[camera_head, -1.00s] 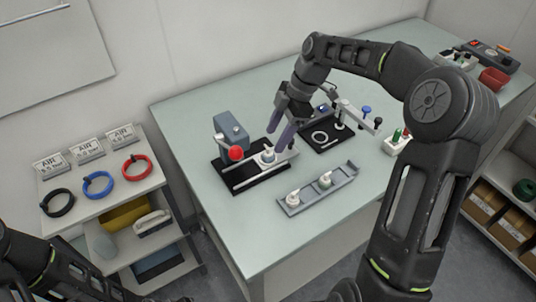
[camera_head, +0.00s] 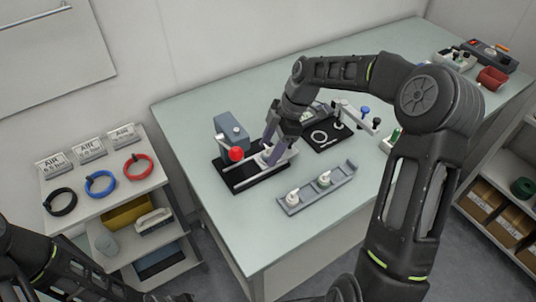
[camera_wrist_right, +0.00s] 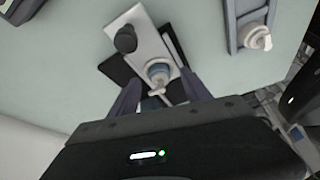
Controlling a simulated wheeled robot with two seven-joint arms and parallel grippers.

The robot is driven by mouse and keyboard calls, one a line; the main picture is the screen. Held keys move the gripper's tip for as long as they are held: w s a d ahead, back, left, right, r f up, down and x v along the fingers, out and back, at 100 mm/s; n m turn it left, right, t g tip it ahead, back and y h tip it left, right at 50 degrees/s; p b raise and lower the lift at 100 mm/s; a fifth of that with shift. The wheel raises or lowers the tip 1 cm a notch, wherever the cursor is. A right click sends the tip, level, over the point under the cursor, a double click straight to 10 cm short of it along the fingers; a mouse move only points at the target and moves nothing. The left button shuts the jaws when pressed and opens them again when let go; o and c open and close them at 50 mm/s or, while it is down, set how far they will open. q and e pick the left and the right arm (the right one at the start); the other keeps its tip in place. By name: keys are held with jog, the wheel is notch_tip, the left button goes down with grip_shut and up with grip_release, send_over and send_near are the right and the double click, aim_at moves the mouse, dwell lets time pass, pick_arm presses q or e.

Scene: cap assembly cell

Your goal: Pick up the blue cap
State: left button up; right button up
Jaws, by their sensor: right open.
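A small part with a blue-grey ring and a white top, which looks like the blue cap (camera_wrist_right: 158,70), sits on the metal slide of the black-based press fixture (camera_head: 226,166). My right gripper (camera_head: 268,152) is down at the fixture, its jaws open. In the right wrist view the two fingers (camera_wrist_right: 160,92) stand on either side of the line to the cap, with the cap near their tips; I cannot tell if they touch it. In the head view the gripper mostly hides the cap. My left arm shows at the lower left, its gripper out of frame.
A red ball knob (camera_head: 236,154) and a grey block (camera_head: 231,130) stand on the fixture close to the gripper. A grey tray (camera_head: 342,183) with two white parts lies to the right. A second black fixture (camera_head: 326,146) is behind it. The front table area is clear.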

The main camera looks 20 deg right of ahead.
jog(key=c, duration=1)
